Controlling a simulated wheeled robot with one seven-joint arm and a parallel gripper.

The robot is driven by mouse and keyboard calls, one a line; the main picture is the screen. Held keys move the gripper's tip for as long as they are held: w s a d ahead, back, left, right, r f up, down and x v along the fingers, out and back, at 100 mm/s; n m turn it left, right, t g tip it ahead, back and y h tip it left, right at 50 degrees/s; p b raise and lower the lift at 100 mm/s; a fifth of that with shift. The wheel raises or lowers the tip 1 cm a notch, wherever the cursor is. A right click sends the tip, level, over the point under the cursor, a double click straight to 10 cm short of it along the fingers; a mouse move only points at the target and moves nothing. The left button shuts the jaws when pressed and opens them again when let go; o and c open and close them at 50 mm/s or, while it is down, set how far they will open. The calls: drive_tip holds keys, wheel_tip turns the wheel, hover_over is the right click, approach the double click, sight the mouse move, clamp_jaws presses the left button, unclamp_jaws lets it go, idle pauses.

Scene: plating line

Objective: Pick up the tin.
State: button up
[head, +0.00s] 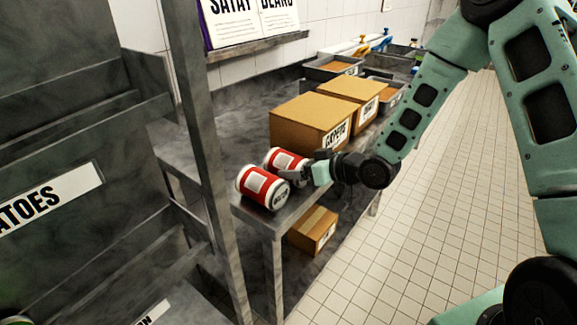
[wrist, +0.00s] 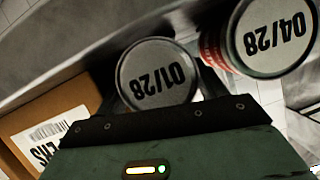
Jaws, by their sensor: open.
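Two red and white tins lie on their sides at the near end of the steel table (head: 240,150). The nearer tin (head: 262,187) shows its end marked 04/28 in the wrist view (wrist: 268,38). The farther tin (head: 286,160), beside the cardboard box, shows its end marked 01/28 in the wrist view (wrist: 157,72). My gripper (head: 297,175) is open at the end of the farther tin. In the wrist view its dark fingers (wrist: 158,90) lie to either side of that tin's end. Whether they touch it I cannot tell.
A cardboard box (head: 305,122) stands just behind the tins, with another box (head: 352,93) and metal trays (head: 332,66) beyond. A small box (head: 313,230) is on the lower shelf. A steel rack post (head: 200,150) rises at the left. Tiled floor (head: 400,230) is clear at right.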

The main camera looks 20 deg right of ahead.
sight(297, 157)
drive_tip(key=shift+w+a+f, duration=0.25)
drive_tip(key=shift+w+a, duration=0.15)
drive_tip(key=shift+w, duration=0.05)
drive_tip(key=c, duration=0.9)
drive_tip(key=shift+r, duration=0.15)
drive_tip(key=shift+c, duration=0.2)
drive_tip(key=shift+r, duration=0.9)
drive_tip(key=shift+s+d+r+b, duration=0.15)
drive_tip(key=shift+d+r+b, duration=0.05)
drive_tip(key=shift+r, duration=0.2)
drive_tip(key=shift+s+d+r+b, duration=0.15)
drive_tip(key=shift+r, duration=0.2)
drive_tip(key=s+d+p, duration=0.7)
drive_tip(key=s+d, duration=0.4)
drive_tip(key=s, duration=0.2)
